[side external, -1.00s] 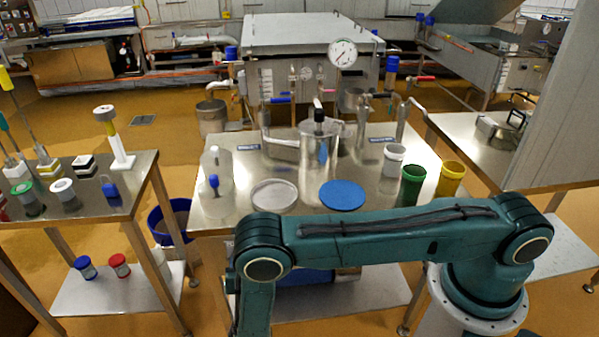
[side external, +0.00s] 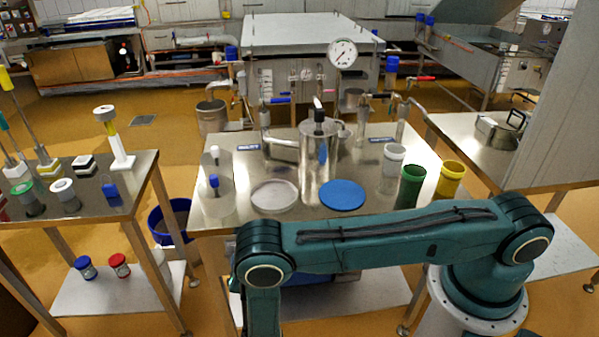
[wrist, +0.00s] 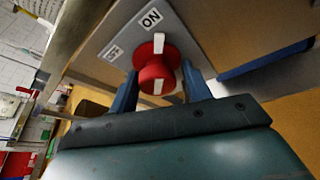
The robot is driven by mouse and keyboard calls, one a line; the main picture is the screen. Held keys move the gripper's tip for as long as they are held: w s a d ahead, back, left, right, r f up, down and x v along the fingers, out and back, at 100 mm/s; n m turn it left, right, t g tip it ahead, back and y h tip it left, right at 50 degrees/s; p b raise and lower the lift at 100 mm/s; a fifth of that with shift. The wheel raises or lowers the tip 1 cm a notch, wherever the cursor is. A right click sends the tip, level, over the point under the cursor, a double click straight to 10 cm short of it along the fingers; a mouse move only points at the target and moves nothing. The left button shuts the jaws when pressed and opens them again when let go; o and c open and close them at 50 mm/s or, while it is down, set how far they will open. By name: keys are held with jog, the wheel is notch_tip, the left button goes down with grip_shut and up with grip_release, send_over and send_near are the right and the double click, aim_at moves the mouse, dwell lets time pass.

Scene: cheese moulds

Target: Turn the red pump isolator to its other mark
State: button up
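The red pump isolator (wrist: 157,72) shows in the wrist view as a round red knob with a white stripe. It sits on a grey plate (wrist: 105,40) with an ON label (wrist: 151,18) above it and a second label (wrist: 114,52) to its upper left, hard to read. The stripe points up, roughly at ON. My gripper (wrist: 160,82) has its two blue fingers on either side of the knob. They look open, with a small gap at the right; contact at the left is unclear. In the side view the gripper and isolator are out of sight.
A steel table (side external: 225,208) carries a steel vessel (side external: 318,160), a blue disc (side external: 342,195), a pale disc (side external: 275,196), a green cup (side external: 411,186) and a yellow cup (side external: 450,178). A side table (side external: 125,200) stands at the left. My arm spans the front.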

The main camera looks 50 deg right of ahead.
jog(key=shift+o, duration=0.9)
jog(key=shift+w+a+r, duration=0.2)
jog(key=shift+w+r, duration=0.05)
jog(key=shift+s+f, duration=0.1)
jog(key=shift+s, duration=0.1)
jog(key=v, duration=1.3)
jog(key=shift+s, duration=0.25)
